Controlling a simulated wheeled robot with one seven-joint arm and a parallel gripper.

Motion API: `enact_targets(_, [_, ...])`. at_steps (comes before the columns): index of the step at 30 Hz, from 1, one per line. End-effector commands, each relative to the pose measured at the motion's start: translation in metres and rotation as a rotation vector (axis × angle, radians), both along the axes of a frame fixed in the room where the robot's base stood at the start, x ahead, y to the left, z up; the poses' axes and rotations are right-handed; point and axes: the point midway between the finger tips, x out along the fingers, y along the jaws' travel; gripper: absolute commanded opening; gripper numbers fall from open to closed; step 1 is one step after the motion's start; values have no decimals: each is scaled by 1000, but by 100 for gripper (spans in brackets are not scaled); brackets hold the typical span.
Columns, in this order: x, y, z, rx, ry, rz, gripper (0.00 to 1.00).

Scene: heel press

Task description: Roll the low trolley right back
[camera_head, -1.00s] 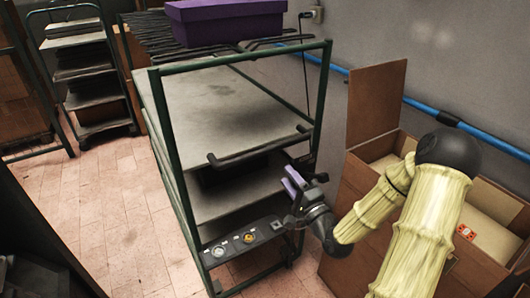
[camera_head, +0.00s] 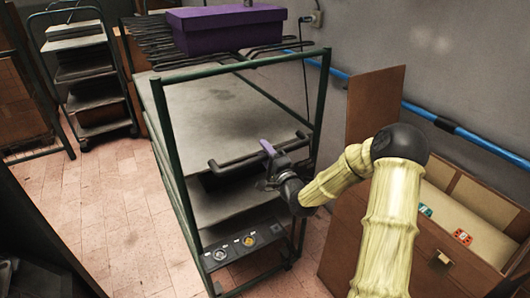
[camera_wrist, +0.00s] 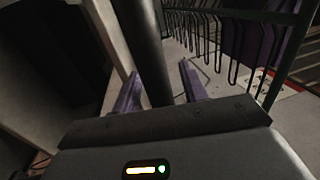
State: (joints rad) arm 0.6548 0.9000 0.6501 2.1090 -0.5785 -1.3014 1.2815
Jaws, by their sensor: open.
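A green-framed rack (camera_head: 183,198) with grey shelves stands in the middle of the head view. A black handle bar (camera_head: 236,160) runs along the front of its upper grey shelf (camera_head: 225,112). My gripper (camera_head: 269,158) is at the right part of this bar, with one purple finger showing above it. In the wrist view my gripper (camera_wrist: 158,92) has its two purple fingers apart, with a thick dark bar (camera_wrist: 146,55) between them. I cannot tell whether the fingers touch it. A smaller shelf trolley on casters (camera_head: 100,85) stands at the back left; I cannot tell which is the low trolley.
A purple box (camera_head: 225,30) sits on dark wire racks (camera_head: 155,45) on top. A panel with knobs (camera_head: 240,243) is low at the front. A brown open chest (camera_head: 345,240) stands at right, by a blue wall pipe (camera_head: 475,138). Tiled floor (camera_head: 110,220) is clear at left.

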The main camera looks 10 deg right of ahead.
Motion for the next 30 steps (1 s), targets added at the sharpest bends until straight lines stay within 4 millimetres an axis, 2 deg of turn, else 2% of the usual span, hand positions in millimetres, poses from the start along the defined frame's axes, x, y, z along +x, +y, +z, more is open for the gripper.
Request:
enact_targets(5, [0, 0, 0, 0, 0, 0, 41])
enact_targets(9, [0, 0, 0, 0, 0, 0, 14])
enact_targets(11, [0, 0, 0, 0, 1, 0, 2])
enact_targets(12, [0, 0, -1, 0, 1, 0, 0])
enact_targets(20, [6, 2, -1, 0, 0, 1, 0])
enact_targets(30, [45, 15, -1, 0, 0, 0, 0])
